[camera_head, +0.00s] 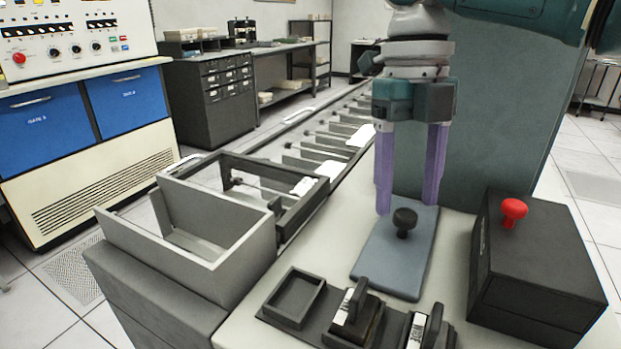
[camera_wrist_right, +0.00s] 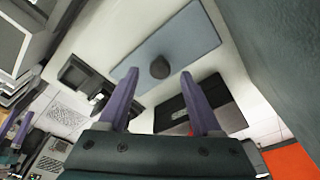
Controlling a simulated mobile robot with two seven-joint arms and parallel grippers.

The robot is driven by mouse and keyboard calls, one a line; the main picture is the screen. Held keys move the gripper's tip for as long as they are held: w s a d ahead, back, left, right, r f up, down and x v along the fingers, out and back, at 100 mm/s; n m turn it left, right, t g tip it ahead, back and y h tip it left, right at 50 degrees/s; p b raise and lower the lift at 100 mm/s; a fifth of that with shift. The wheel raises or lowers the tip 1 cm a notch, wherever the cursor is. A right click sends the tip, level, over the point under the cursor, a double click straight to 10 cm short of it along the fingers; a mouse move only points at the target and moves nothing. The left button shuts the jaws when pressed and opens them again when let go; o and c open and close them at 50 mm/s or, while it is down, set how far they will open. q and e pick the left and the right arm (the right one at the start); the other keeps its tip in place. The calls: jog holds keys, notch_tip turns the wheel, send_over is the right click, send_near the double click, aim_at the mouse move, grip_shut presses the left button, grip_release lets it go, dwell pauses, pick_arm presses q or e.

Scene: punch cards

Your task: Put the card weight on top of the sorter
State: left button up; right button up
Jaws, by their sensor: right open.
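The card weight appears to be the flat blue-grey plate (camera_head: 396,265) with a black knob (camera_head: 405,218), lying on the pale top at the right. It also shows in the right wrist view (camera_wrist_right: 193,35). My right gripper (camera_head: 407,208) is open and points down, its purple fingers on either side of the knob in the picture. In the wrist view the knob (camera_wrist_right: 159,67) appears between the fingertips, with space on both sides. The sorter (camera_head: 228,213) is the long grey machine with a hopper and a row of pockets. A purple piece at the wrist view's left edge may be my left gripper.
A black box (camera_head: 535,270) with a red knob stands right of the plate. Small dark trays (camera_head: 296,299) and stamp-like blocks (camera_head: 355,315) sit at the front. A control cabinet (camera_head: 95,150) with blue drawers stands at the left.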

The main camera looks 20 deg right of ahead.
aim_at(394, 227)
notch_tip(394, 227, up, 9)
jog(key=w, duration=0.1)
jog(key=shift+w+f, duration=0.2)
